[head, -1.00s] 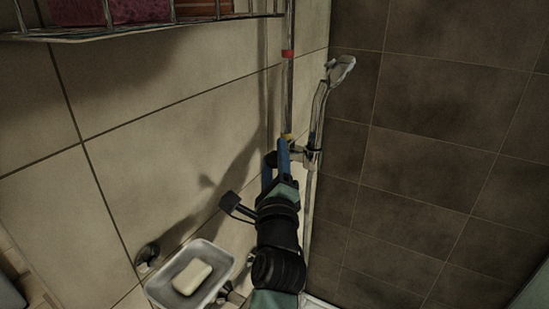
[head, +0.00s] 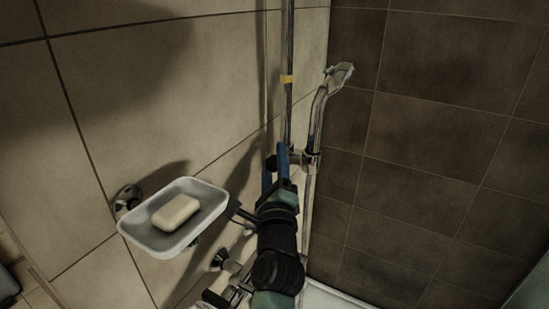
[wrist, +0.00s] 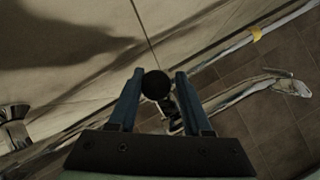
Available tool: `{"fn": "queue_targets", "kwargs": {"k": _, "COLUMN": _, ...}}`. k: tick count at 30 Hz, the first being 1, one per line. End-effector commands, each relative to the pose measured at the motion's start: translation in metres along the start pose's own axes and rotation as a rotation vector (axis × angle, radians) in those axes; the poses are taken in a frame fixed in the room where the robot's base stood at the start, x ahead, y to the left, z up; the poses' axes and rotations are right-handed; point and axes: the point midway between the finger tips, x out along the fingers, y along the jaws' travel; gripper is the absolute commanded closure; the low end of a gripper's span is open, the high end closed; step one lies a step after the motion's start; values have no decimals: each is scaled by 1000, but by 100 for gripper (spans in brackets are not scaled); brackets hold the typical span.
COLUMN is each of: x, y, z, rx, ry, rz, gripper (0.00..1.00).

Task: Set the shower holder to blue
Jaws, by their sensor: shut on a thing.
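The shower holder (head: 309,158) is a small metal bracket on the vertical rail (head: 289,40), and it carries the hand shower (head: 339,76). Its round dark knob (wrist: 155,84) sits between my fingers in the wrist view. My gripper (head: 276,158) has blue fingers and is shut on the holder at this knob. A yellow band (head: 287,79) circles the rail well above the holder; it also shows in the wrist view (wrist: 256,34). I see no blue mark on the rail; its lower part is partly hidden behind my arm.
A white soap dish (head: 150,238) with a soap bar (head: 175,212) juts from the light tiled wall left of my arm. Metal tap fittings (head: 222,262) sit below it, close to my arm. The dark tiled wall (head: 430,130) stands right, with free room before it.

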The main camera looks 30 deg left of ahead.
Motion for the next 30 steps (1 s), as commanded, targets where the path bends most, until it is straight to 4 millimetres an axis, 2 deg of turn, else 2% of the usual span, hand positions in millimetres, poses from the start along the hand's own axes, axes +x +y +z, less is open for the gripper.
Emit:
{"fn": "queue_targets", "kwargs": {"k": 1, "x": -3, "y": 17, "z": -6, "rx": 7, "ry": -2, "rz": 16, "gripper": 100}}
{"fn": "queue_targets", "kwargs": {"k": 6, "x": -6, "y": 28, "z": -13, "rx": 6, "ry": -3, "rz": 16, "gripper": 100}}
{"fn": "queue_targets", "kwargs": {"k": 25, "x": -7, "y": 34, "z": -16, "rx": 6, "ry": -4, "rz": 15, "gripper": 100}}
{"fn": "queue_targets", "kwargs": {"k": 26, "x": -7, "y": 34, "z": -16, "rx": 6, "ry": -4, "rz": 14, "gripper": 47}}
{"fn": "queue_targets", "kwargs": {"k": 29, "x": -7, "y": 33, "z": -16, "rx": 5, "ry": -3, "rz": 12, "gripper": 29}}
{"fn": "queue_targets", "kwargs": {"k": 30, "x": -7, "y": 32, "z": -16, "rx": 4, "ry": -3, "rz": 10, "gripper": 29}}
